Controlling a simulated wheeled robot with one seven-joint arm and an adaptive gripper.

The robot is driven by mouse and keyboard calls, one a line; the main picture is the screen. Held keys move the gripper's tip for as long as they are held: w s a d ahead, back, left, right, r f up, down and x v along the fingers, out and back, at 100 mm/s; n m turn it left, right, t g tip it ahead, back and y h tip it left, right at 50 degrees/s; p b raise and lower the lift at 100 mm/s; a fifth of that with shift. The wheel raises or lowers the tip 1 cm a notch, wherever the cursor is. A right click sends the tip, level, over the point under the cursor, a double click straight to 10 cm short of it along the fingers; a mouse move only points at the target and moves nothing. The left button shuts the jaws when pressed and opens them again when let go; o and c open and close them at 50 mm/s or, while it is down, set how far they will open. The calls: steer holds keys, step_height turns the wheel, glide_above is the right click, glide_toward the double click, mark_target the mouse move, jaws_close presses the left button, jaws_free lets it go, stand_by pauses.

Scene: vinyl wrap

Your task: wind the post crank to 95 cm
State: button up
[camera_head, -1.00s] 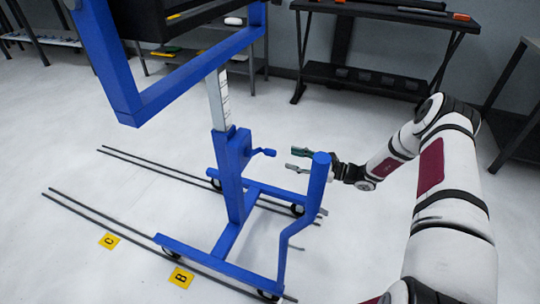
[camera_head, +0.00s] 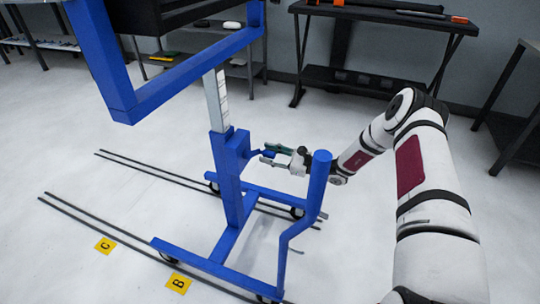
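The blue post (camera_head: 229,180) stands upright on a wheeled blue base, with a pale graduated inner column (camera_head: 218,98) showing above it. Its marks are too small to read. The blue crank (camera_head: 256,154) sticks out from the right side of the post's upper end. My gripper (camera_head: 267,153) reaches in from the right at the crank. Its two fingers are apart, one above and one below the crank's outer end. I cannot tell whether they touch the crank. Part of the handle is hidden by the fingers.
A blue upright handle bar (camera_head: 317,190) stands just in front of my gripper. The blue upper frame (camera_head: 128,105) rises at left. Dark floor rails (camera_head: 110,232) run under the wheels, beside yellow markers C (camera_head: 105,245) and B (camera_head: 178,283). A dark bench (camera_head: 380,14) stands behind.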

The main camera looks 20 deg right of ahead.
jaws_close()
steer(key=shift+w+d+r+n, duration=0.15)
steer(key=shift+r+n, duration=0.1)
steer(key=shift+n, duration=0.15)
